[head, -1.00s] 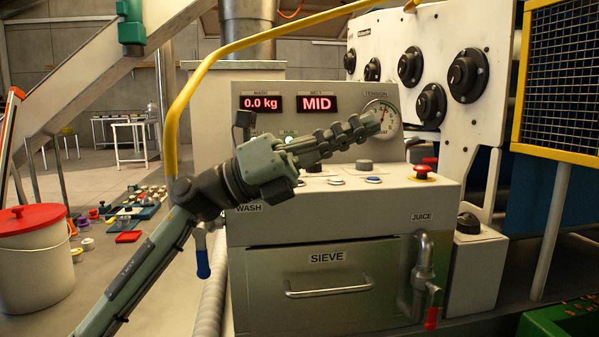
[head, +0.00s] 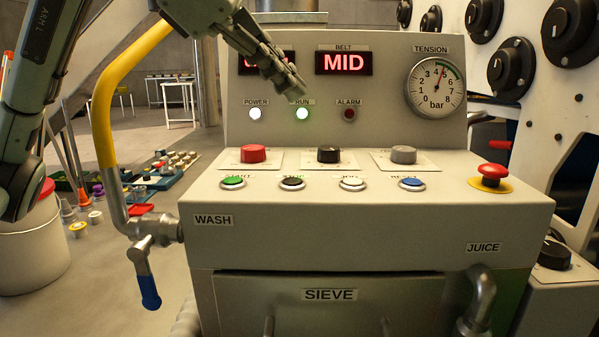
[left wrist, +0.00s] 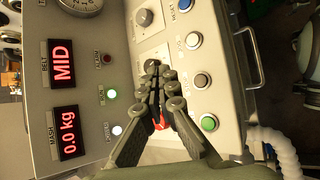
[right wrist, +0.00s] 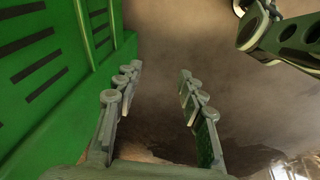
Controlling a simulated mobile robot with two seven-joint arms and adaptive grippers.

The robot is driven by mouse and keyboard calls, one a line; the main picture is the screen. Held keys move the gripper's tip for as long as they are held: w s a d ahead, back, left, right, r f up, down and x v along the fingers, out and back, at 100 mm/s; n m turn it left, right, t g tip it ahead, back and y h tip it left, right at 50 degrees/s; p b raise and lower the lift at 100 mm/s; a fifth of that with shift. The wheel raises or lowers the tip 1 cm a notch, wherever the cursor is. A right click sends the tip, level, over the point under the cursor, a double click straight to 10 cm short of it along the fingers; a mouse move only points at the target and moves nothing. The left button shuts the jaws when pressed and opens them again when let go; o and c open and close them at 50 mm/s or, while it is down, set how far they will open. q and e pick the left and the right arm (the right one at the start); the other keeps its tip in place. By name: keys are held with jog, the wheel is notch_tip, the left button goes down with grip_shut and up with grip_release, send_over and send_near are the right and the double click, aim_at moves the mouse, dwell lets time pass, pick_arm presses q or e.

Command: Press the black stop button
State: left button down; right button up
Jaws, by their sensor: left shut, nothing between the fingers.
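The black stop button (head: 292,183) is a flat round push button with a metal ring on the sloped desk, between a green button (head: 233,183) and a white one (head: 352,184). In the left wrist view the stop button (left wrist: 201,80) shows uncovered, to the right of the fingers. My left gripper (head: 297,92) is shut and empty, in front of the upright display panel and above the button row, apart from the stop button. It also shows in the left wrist view (left wrist: 153,67). My right gripper (right wrist: 160,72) is open and empty, away from the desk.
Red (head: 253,154), black (head: 328,154) and grey (head: 403,155) knobs stand behind the buttons. A blue button (head: 412,184) and red mushroom button (head: 491,175) lie right. A yellow pipe (head: 104,125) stands left. The green RUN lamp (head: 302,114) is lit. A green crate (right wrist: 60,70) is near my right gripper.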

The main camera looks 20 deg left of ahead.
pick_arm(q)
jog(key=shift+s, duration=0.1)
pick_arm(e)
jog(key=shift+s+a, duration=0.1)
jog(key=shift+s, duration=0.3)
jog(key=shift+a, duration=0.1)
pick_arm(q)
jog(key=b, duration=0.2)
send_over(287, 181)
notch_tip(287, 181, down, 4)
jog(key=shift+f, duration=0.25)
notch_tip(287, 181, down, 4)
jog(key=b, duration=0.3)
jog(key=shift+r, duration=0.15)
jog(key=shift+f, duration=0.3)
pick_arm(e)
jog(key=w+r+t, duration=0.1)
jog(key=w+r, duration=0.3)
jog(key=r, duration=1)
jog(key=shift+w+a+r, duration=0.15)
jog(key=shift+a, duration=0.1)
